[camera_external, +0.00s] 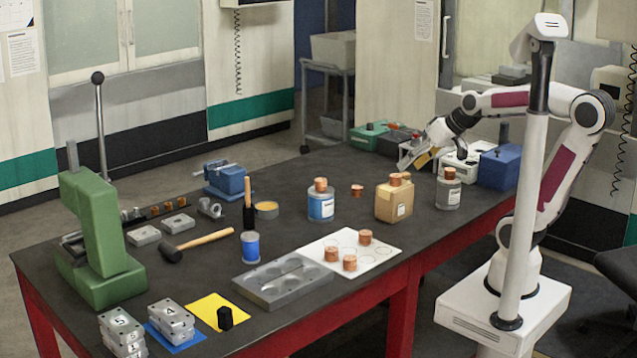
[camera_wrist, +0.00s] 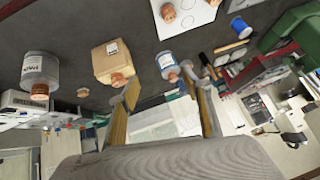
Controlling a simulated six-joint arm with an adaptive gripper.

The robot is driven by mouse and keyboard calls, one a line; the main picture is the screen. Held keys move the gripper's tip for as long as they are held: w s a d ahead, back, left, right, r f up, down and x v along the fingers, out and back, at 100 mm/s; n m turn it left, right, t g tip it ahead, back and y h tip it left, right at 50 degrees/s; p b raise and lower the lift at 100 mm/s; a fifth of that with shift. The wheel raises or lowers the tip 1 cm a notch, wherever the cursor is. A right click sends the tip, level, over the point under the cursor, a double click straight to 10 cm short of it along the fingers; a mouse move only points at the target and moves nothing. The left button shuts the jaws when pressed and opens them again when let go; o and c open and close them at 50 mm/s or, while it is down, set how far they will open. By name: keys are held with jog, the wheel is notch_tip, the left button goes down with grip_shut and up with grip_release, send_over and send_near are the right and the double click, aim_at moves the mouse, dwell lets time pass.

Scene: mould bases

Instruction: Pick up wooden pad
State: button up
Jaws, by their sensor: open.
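My gripper (camera_external: 418,155) is open and empty at the back right of the bench, raised above the surface beyond the tan box. In the wrist view my gripper (camera_wrist: 163,88) shows two spread fingers with yellowish, wood-like inner faces and nothing between them. I cannot clearly pick out a separate wooden pad lying on the bench. Copper-coloured cylinders (camera_external: 331,250) stand on a white board with circles, and others sit on the containers. A lone copper piece (camera_external: 357,190) lies on the dark bench; it also shows in the wrist view (camera_wrist: 83,92).
The tan box (camera_external: 393,204), blue-labelled jar (camera_external: 321,205) and grey-labelled jar (camera_external: 448,192) stand near my gripper. The white board (camera_external: 384,252) lies in front. A blue case (camera_external: 499,166) is at right, a green press (camera_external: 95,240) at far left. Dark bench is clear around the lone piece.

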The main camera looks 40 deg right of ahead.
jog(key=w+r+m+t, duration=0.1)
jog(key=w+r+t, duration=0.15)
jog(key=w, duration=0.75)
jog(key=w+d+m+t+h, duration=0.1)
jog(key=w+d+m+h, duration=0.3)
jog(key=w, duration=0.6)
jog(key=w+d+m+t+h, duration=0.1)
jog(key=w+d+m, duration=0.2)
jog(key=w+d, duration=0.5)
jog(key=w+d+f+m+h, duration=0.3)
jog(key=w+d+f, duration=0.1)
jog(key=w+d, duration=0.1)
jog(key=m+g+h, duration=0.6)
jog(key=g, duration=0.3)
send_near(405, 175)
jog(key=shift+w+d+t, duration=0.25)
jog(key=shift+w+d, duration=0.35)
jog(key=shift+d, duration=0.1)
jog(key=shift+s+d+f+g, duration=0.2)
jog(key=shift+s+f+g, duration=0.2)
jog(key=shift+x, duration=1.3)
